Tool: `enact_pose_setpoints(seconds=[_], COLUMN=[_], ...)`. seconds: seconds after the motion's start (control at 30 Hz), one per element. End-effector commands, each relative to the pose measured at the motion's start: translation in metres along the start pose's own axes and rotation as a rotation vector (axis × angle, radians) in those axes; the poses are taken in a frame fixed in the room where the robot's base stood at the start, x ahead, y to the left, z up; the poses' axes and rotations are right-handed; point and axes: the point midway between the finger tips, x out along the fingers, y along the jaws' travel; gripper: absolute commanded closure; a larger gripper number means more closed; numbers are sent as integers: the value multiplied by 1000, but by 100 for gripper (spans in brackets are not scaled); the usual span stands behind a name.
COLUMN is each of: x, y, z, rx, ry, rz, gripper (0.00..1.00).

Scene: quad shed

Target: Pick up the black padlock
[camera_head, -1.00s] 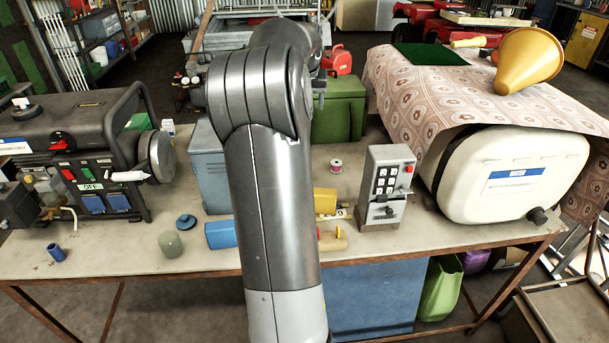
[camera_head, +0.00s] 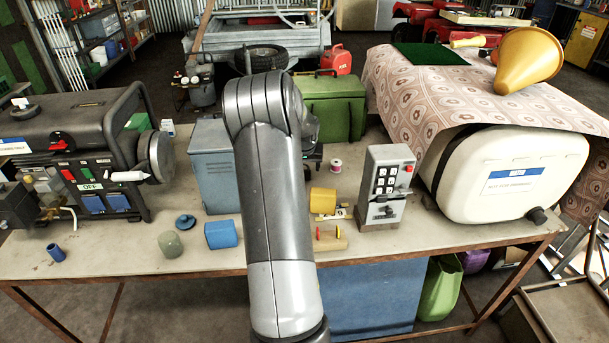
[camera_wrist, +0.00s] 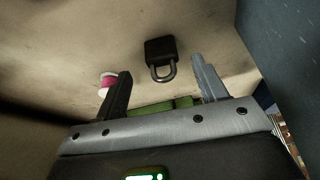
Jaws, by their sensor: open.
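The black padlock (camera_wrist: 160,51) lies on the tabletop in the wrist view, with its grey shackle pointing toward my gripper. My gripper (camera_wrist: 160,82) is open, with one finger to either side of the padlock's line in the picture. The padlock is beyond the fingertips and nothing is between them. In the head view the padlock is hidden, and my arm covers the middle of the table; only a small dark part of my gripper (camera_head: 314,160) shows beside the arm.
A blue-grey metal box (camera_head: 210,170) stands left of my arm and a green case (camera_head: 335,105) behind it. A pink-and-white spool (camera_head: 336,166), a grey keypad box (camera_head: 387,185) and a yellow cylinder (camera_head: 323,201) are to the right. The white water tank (camera_head: 490,180) stands farther right.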

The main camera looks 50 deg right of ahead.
Motion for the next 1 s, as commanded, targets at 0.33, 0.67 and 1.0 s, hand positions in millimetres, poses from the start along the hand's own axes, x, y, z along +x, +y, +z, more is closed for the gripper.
enact_pose_setpoints(seconds=[0.33, 0.67, 1.0], x=[40, 54, 54], y=[-2, -2, -2], z=[-2, -3, -3], rx=[-1, -1, -1], ry=[-2, 1, 1], rz=[1, 0, 0], gripper=[35, 35, 56])
